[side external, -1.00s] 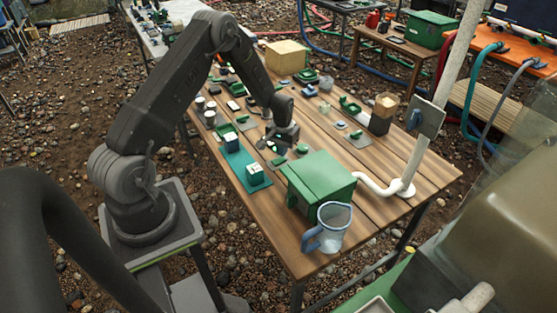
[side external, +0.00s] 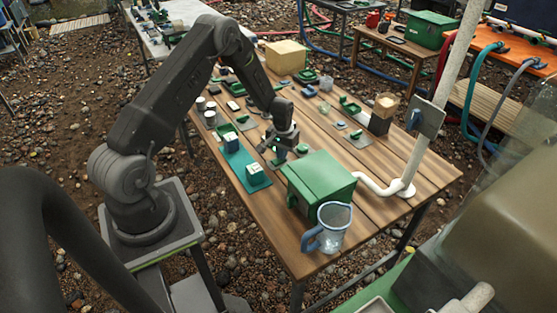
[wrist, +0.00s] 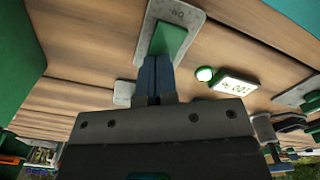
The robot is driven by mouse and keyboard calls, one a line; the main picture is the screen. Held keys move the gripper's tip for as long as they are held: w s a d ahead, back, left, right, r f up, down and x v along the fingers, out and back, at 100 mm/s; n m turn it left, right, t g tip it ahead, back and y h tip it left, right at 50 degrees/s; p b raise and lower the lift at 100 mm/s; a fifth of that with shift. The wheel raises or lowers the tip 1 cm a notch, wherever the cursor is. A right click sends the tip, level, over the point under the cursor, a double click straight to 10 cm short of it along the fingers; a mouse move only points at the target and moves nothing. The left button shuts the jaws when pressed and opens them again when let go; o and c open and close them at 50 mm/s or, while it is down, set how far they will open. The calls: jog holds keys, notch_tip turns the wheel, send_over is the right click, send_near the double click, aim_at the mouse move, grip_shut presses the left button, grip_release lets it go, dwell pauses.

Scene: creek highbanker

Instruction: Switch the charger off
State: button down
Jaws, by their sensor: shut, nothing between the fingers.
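In the wrist view a grey plate (wrist: 194,28) carries a green rocker (wrist: 169,40) and a small dark label at its far end, which seems to read ON or NO. I take this plate as the charger's switch, though I cannot be sure. My gripper (wrist: 156,66) is shut and empty, its blue-grey fingertips right at the near end of the green rocker. I cannot tell whether they touch it. In the side external view my gripper (side external: 277,158) is low over the wooden table, and it hides the switch there.
A green box (side external: 322,178) stands close to my gripper, with a clear jug (side external: 333,230) in front of it. A teal mat (side external: 234,160) with small blocks lies to the left. A white display (wrist: 240,90) sits near the rocker. A pole (side external: 440,90) rises at the right.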

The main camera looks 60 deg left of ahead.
jog(key=shift+f, duration=0.3)
jog(key=shift+r, duration=3.55)
jog(key=s+d+r+m+t, duration=0.1)
jog(key=s+d+r, duration=0.1)
jog(key=d+r, duration=0.6)
jog(key=s+d+r+m+t, duration=0.2)
jog(key=s+d+r, duration=0.15)
jog(key=r, duration=0.95)
jog(key=s+d+r+m+t, duration=0.1)
jog(key=s+d+r, duration=0.3)
jog(key=s, duration=0.5)
jog(key=s+d+r+m+t, duration=0.1)
jog(key=s+d+r+m, duration=0.1)
jog(key=s+d+r, duration=0.2)
jog(key=s+d, duration=0.3)
jog(key=s, duration=0.2)
jog(key=shift+r+t, duration=0.2)
jog(key=shift+t, duration=0.1)
